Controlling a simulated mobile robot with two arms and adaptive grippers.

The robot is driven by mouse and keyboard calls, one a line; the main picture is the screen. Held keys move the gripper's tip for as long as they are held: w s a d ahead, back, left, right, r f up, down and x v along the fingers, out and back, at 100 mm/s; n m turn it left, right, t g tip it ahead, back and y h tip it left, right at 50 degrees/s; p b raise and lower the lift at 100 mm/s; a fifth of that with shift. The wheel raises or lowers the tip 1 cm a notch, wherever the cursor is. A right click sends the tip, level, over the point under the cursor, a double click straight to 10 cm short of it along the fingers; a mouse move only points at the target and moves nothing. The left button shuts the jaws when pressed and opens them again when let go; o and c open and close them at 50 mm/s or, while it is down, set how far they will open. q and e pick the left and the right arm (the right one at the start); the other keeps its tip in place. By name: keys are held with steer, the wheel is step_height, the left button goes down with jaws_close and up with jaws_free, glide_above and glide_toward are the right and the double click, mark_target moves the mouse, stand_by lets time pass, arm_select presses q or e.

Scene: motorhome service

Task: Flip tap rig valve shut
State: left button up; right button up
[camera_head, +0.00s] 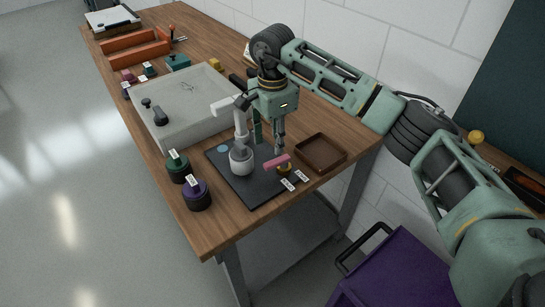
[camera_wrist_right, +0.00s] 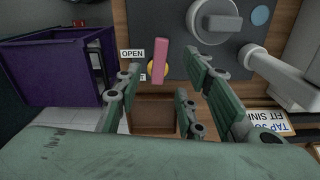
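The tap rig is a dark board (camera_head: 252,190) on the wooden bench, with a white tap (camera_head: 241,158) standing on it. A pink valve lever (camera_head: 277,161) sits on a yellow base (camera_head: 285,170) at the board's right side. Two small white labels (camera_head: 288,184) lie beside it. In the right wrist view the lever (camera_wrist_right: 161,60) stands out between my fingers, and one label (camera_wrist_right: 131,53) reads OPEN; the other is mostly hidden. My right gripper (camera_head: 269,146) points down above the lever, open, with nothing held. My left gripper is not in view.
A brown tray (camera_head: 321,152) lies right of the board. Green (camera_head: 178,167) and purple (camera_head: 196,194) canisters stand at the bench's front edge. A grey sink box (camera_head: 190,100) lies left of the tap. A purple cart (camera_head: 395,270) stands below right. A white wall runs behind.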

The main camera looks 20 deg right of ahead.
mark_target(272, 162)
step_height(272, 162, down, 6)
steer(key=shift+f+p, duration=0.1)
steer(key=shift+p, duration=0.9)
steer(key=shift+a+f, duration=0.1)
steer(key=shift+f, duration=0.5)
jaws_close()
